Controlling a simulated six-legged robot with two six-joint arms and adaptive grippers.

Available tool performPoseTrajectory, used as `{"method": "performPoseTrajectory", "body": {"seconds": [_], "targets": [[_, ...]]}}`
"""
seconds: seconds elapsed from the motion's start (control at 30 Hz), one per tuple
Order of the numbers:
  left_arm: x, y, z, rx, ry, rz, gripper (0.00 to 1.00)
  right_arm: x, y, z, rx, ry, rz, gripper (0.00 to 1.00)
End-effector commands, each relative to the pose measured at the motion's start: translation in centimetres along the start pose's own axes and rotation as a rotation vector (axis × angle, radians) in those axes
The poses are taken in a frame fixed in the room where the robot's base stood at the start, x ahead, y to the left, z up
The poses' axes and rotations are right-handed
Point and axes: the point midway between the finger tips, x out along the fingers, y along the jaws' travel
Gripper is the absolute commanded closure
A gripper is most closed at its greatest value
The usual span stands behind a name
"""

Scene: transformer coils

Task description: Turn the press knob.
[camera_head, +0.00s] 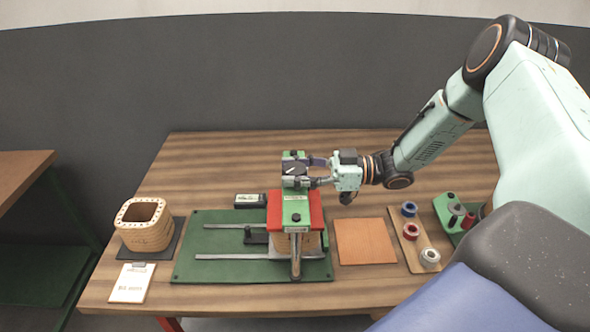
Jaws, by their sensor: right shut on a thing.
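The press stands on a green base plate (205,270) in the middle of the table, with a red and green top (297,206) over a tan coil block. At its back rises a green and black head with the dark press knob (293,169), which bears a pale mark. My right gripper (315,172) reaches in from the right, level with the knob, with its fingers shut on it. The fingertips are small here and partly hidden against the knob. My left gripper is not in view.
A wooden coil (146,226) on a dark mat and a clipboard (132,283) are at left. A small black box (249,201) lies behind the base plate. An orange sheet (365,242), a board with spools (414,250) and a green stand (447,212) are at right.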

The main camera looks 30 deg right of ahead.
Motion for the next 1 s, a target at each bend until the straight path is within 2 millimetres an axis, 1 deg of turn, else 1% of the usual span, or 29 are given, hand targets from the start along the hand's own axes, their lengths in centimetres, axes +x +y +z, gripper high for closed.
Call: {"method": "performPoseTrajectory", "body": {"seconds": [0.03, 0.2, 0.4, 0.57, 1.0], "targets": [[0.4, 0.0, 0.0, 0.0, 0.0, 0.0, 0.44, 0.0, 0.1, 0.4, -0.004, -0.005, -0.05, 0.84], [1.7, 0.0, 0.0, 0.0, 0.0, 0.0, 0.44, 0.1, 0.1, 0.5, -0.004, -0.004, -0.211, 0.84], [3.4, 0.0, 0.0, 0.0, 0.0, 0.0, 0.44, 0.1, 0.1, 0.5, -0.003, -0.001, -0.349, 0.84], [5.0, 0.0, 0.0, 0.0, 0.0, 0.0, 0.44, 0.1, 0.1, 0.5, -0.003, 0.0, -0.433, 0.84], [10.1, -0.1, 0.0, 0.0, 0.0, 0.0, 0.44, 0.1, 0.1, 0.5, -0.003, 0.002, -0.619, 0.84]]}}
